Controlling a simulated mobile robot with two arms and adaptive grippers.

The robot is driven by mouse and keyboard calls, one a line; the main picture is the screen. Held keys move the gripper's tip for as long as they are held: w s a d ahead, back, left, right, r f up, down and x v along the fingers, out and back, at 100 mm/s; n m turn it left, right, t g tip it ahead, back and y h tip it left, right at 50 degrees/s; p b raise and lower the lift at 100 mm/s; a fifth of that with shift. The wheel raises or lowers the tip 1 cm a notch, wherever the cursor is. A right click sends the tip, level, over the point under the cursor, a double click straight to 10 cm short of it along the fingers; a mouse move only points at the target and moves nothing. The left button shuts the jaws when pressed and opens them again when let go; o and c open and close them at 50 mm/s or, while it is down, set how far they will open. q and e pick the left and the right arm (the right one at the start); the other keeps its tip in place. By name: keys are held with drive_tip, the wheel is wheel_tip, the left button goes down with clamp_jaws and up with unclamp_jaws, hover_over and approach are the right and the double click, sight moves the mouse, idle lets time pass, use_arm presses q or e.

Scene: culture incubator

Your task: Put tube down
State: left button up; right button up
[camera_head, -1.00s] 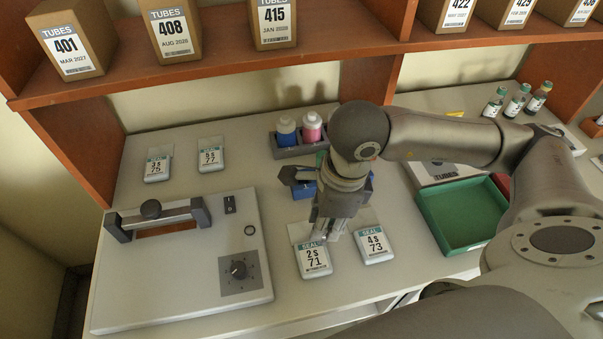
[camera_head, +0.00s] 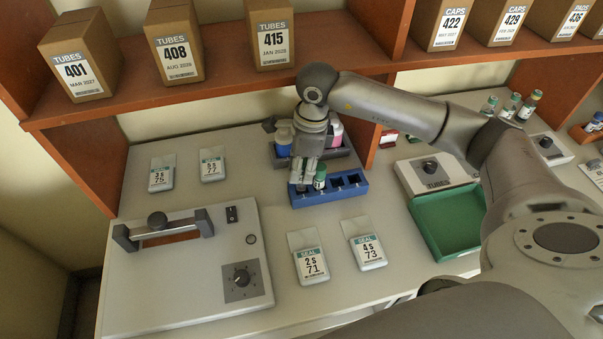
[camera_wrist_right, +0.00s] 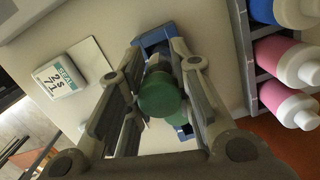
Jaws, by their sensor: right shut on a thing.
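My right gripper (camera_head: 305,180) points down over the left end of the blue rack (camera_head: 350,186). In the right wrist view its fingers are shut around a tube with a dark green cap (camera_wrist_right: 160,96). The blue rack (camera_wrist_right: 150,40) lies right behind this tube. Whether the tube's lower end is inside a slot is hidden. Another green-capped tube (camera_head: 320,177) stands in the rack just right of the fingers. The slots on the rack's right side look empty. My left gripper is not in view.
Seal pads marked 71 (camera_head: 311,264) and 73 (camera_head: 368,251) lie in front. A green tray (camera_head: 447,222) is at right, a lidded device (camera_head: 190,270) at left. A shelf with boxes overhangs the back.

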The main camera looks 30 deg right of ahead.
sight(301, 178)
wheel_tip(301, 178, down, 3)
drive_tip(key=shift+f+p, duration=0.1)
drive_tip(key=shift+p, duration=0.6)
drive_tip(key=shift+f, duration=0.1)
drive_tip(key=shift+f, duration=0.1)
drive_tip(key=shift+f+b, duration=0.15)
drive_tip(key=shift+b, duration=0.2)
drive_tip(key=o, duration=0.9)
